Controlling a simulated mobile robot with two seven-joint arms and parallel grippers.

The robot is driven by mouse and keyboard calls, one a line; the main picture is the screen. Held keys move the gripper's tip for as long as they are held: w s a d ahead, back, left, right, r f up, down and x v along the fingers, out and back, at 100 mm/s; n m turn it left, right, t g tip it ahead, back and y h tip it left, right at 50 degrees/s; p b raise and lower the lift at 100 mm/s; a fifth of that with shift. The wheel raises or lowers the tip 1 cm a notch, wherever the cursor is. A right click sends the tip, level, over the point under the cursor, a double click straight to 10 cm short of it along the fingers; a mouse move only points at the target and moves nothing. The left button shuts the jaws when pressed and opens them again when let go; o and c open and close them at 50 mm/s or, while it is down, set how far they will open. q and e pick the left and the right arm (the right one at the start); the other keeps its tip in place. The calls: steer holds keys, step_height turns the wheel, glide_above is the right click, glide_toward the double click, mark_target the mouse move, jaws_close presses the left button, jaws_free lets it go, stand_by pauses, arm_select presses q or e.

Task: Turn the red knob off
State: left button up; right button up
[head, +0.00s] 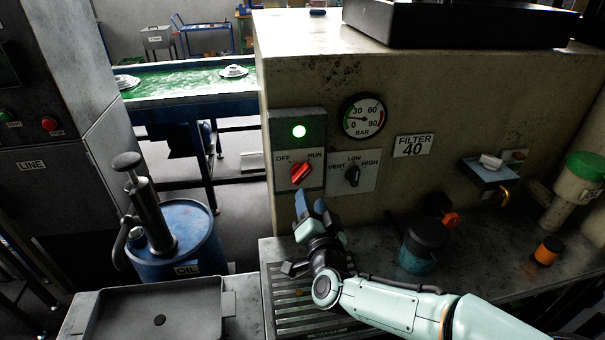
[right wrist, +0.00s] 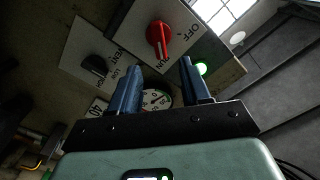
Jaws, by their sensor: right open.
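The red knob (head: 300,172) sits on a grey plate marked OFF at left and RUN at right, on the front of the beige cabinet. Its pointer is slanted toward RUN. A lit green lamp (head: 299,131) is above it. My right gripper (head: 309,202) is just below the knob, its blue fingers raised, apart and empty. In the right wrist view the red knob (right wrist: 160,37) shows beyond the open fingertips of the right gripper (right wrist: 161,64), not between them. My left gripper is not in view.
A black knob (head: 352,175) marked VENT, LOW and HIGH is to the right of the red one, below a pressure gauge (head: 362,117). A blue oil drum (head: 193,245) with a pump stands at left. A dark cup (head: 425,245) is on the bench at right.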

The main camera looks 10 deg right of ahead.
mark_target(303, 177)
steer(key=w+p, duration=0.2)
steer(key=w, duration=0.8)
steer(key=shift+w+f, duration=0.1)
steer(key=shift+w, duration=0.1)
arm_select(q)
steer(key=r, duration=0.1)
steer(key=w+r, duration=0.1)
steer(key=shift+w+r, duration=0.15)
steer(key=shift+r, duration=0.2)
arm_select(e)
jaws_close()
